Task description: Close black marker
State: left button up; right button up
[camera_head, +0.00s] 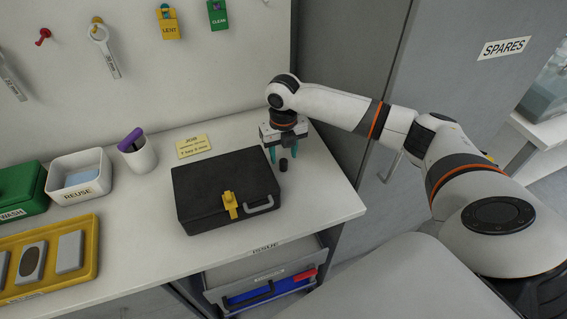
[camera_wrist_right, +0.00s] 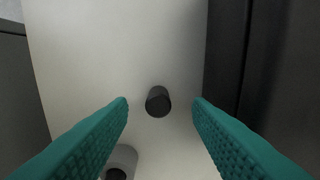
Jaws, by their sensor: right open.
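A small black cylinder (camera_head: 284,165), perhaps the cap of the black marker, stands on the white table just right of the black case. In the right wrist view the black cylinder (camera_wrist_right: 158,101) lies between the two teal fingers with a gap on each side. My right gripper (camera_head: 283,153) is open and points down, with its fingers above the cylinder and nothing held. A light round thing with a dark centre (camera_wrist_right: 119,163) shows at the bottom of the wrist view, partly behind a finger. I cannot tell whether it is the marker's body. My left gripper is out of view.
The closed black case (camera_head: 215,171) with a yellow tag (camera_head: 230,205) is left of the gripper. A white cup (camera_head: 139,155) holding a purple thing, a REUSE bin (camera_head: 103,158) and a yellow tray (camera_head: 89,255) are further left. Free table lies right of the case.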

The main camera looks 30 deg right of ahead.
aim_at(284, 161)
notch_tip(284, 161, down, 4)
jog(key=shift+w+d+f, duration=0.15)
dwell(0.3)
grip_shut()
